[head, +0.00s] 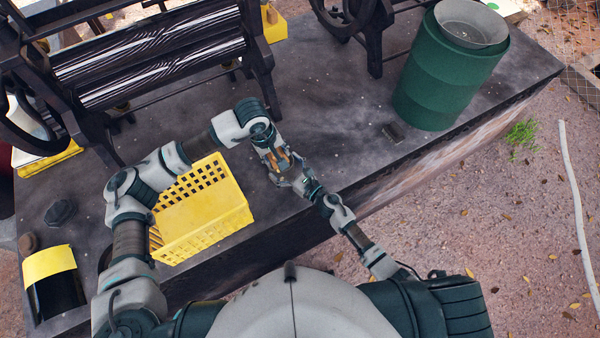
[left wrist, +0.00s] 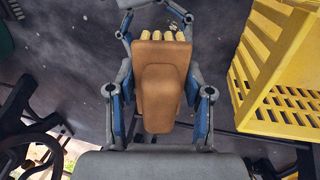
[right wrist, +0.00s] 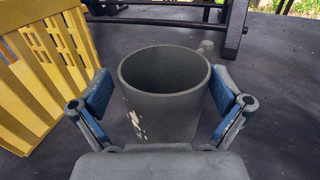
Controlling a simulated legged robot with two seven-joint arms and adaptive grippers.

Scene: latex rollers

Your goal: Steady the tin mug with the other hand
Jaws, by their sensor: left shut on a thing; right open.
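The tin mug (right wrist: 165,108) is dull grey, upright and empty-looking, with its handle at the far right of the rim in the right wrist view. My right gripper (right wrist: 160,92) is open, with one blue pad on each side of the mug and small gaps showing. My left gripper (left wrist: 160,118) is shut on a brown brush (left wrist: 160,85) with pale yellow tips. In the head view both grippers meet beside the yellow crate, where the mug is hard to make out among the fingers.
The yellow crate (head: 205,215) stands close to the left of the grippers. A green barrel (head: 450,75) with a metal funnel stands at the right, and a roller machine (head: 150,60) at the back left. The dark table between them is mostly clear.

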